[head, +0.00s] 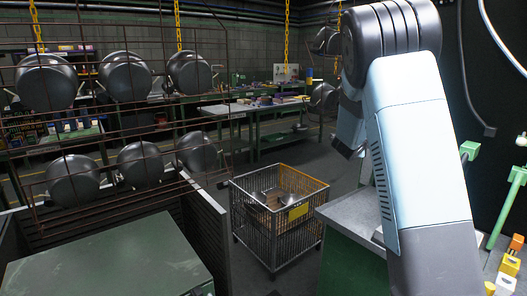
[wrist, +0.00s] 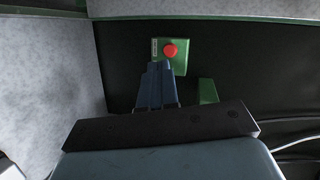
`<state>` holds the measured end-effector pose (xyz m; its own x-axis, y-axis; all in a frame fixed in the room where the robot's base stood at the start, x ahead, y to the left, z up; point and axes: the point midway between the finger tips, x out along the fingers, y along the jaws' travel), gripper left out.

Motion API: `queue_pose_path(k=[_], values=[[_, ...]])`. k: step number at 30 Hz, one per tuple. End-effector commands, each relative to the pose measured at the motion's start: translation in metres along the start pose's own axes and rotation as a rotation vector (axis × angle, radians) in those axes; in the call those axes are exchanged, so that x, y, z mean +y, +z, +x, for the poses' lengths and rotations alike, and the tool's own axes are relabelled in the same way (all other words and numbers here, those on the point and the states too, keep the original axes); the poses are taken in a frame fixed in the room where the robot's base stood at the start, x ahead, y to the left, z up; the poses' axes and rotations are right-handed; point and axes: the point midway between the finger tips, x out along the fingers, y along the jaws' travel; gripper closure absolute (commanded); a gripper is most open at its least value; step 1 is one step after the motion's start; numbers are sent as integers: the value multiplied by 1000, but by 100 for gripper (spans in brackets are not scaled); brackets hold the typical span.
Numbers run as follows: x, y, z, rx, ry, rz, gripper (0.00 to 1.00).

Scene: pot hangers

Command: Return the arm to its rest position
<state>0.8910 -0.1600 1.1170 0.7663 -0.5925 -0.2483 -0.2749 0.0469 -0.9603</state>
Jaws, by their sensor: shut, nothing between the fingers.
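My arm rises at the right of the head view and bends over at the top. My gripper (wrist: 158,68) shows in the wrist view as two blue fingers side by side, shut with nothing between them. In the head view, the hand end of the arm is mostly hidden behind my own arm links, so the fingers cannot be made out there. A green box with a red button (wrist: 170,50) lies beyond the fingertips in the wrist view; whether they touch it is hard to tell.
Several dark pots, one of them here (head: 125,76), hang on a rusty wire rack at the left. A wire basket (head: 264,232) with pots inside stands on the floor. A grey-topped green table (head: 352,212) is beside my arm. A green cabinet (head: 105,262) fills the front left.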

Motion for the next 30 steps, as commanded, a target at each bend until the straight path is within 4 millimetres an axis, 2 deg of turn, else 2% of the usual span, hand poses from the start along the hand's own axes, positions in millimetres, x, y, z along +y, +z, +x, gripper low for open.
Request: queue_pose_path(k=[8,16,23,30], values=[[-21,0,-68,-256,103,-176,100],[-30,-6,-151,-503,143,-401,100],[-27,-20,-230,-691,139,-630,100],[-11,-47,-313,-857,119,-903,100]])
